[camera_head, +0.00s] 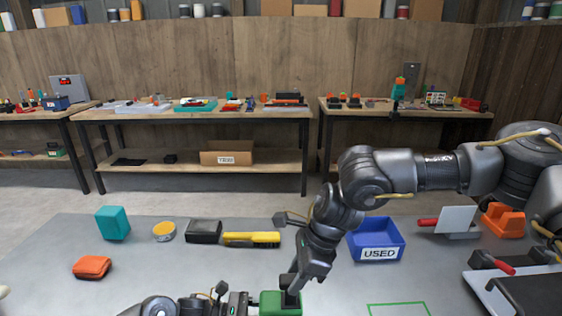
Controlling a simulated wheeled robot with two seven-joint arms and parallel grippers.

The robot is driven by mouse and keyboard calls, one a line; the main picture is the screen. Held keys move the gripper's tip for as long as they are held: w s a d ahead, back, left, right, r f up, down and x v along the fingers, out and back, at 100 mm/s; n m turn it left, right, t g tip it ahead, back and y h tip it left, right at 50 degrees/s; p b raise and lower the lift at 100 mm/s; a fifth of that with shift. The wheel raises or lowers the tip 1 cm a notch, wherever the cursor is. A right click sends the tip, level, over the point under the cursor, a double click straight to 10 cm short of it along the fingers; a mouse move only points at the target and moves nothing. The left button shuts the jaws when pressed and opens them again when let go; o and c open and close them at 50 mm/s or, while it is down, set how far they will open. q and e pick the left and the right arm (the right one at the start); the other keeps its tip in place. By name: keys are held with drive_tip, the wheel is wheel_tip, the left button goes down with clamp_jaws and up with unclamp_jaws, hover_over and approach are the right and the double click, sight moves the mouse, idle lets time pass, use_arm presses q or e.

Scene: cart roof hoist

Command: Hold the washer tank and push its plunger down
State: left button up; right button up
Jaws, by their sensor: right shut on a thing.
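The green washer tank (270,301) stands at the bottom edge of the head view, its lower part cut off. My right gripper (289,288) reaches down from above onto the tank's top. It is shut on a dark piece there that looks like the plunger; the fingers hide most of it. My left gripper (240,303) comes in low from the left and is right beside the tank's left side. Its fingertips are partly cut off and hidden, so I cannot tell whether they grip the tank.
On the grey table (180,275), a teal block (113,223), an orange pouch (92,267), a round tin (164,231), a black box (203,231) and a yellow tool (250,239) lie left. A blue "USED" bin (376,240) stands right of my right forearm. A green outline (399,306) is empty.

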drive_tip(key=shift+f, duration=1.65)
idle(1.2)
drive_tip(key=o, duration=1)
drive_tip(key=shift+o, duration=0.2)
drive_tip(key=v, duration=0.6)
drive_tip(key=shift+c, duration=0.3)
